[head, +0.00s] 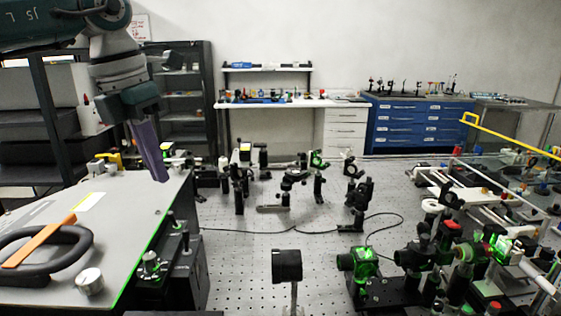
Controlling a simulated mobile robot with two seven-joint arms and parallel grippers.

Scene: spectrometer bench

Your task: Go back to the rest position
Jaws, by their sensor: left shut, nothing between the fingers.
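My left arm comes in from the upper left. My left gripper (158,179) points down with its purple-grey fingers together and nothing between them. It hangs, in the picture, over the far right part of the grey bench plate (130,215); its height above the plate is hard to tell. My right gripper is not in view.
A black handle with an orange strip (38,243) and a silver knob (90,281) are on the plate. Optics mounts, including a green-lit one (365,262), stand on the perforated table (235,265). A blue drawer cabinet (418,125) and dark shelves (185,104) stand behind.

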